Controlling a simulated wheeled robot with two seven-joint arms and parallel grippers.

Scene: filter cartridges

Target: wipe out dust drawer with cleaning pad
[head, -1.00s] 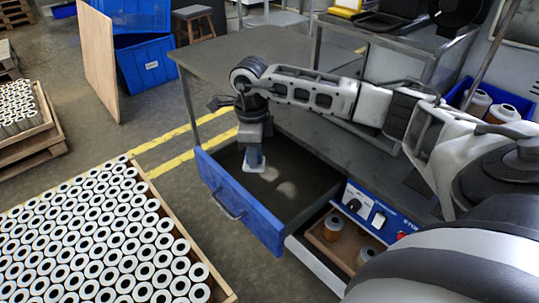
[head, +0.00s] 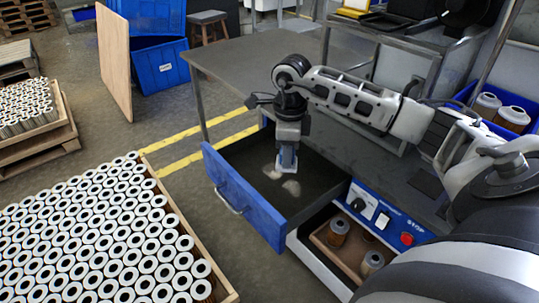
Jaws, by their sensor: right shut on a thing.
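The dust drawer (head: 243,200) is blue-fronted and pulled open, with a dark inside floor. Two pale dust patches lie on that floor, one (head: 272,174) left of the pad and one (head: 291,187) in front of it. My right gripper (head: 288,149) points down into the drawer and is shut on the cleaning pad (head: 287,163). My left gripper is not in view.
A control panel (head: 375,212) and an open bay with orange-brown cartridges (head: 338,230) are right of the drawer. A crate of white cartridges (head: 100,240) stands at the lower left. The grey table top (head: 250,65) behind is largely clear.

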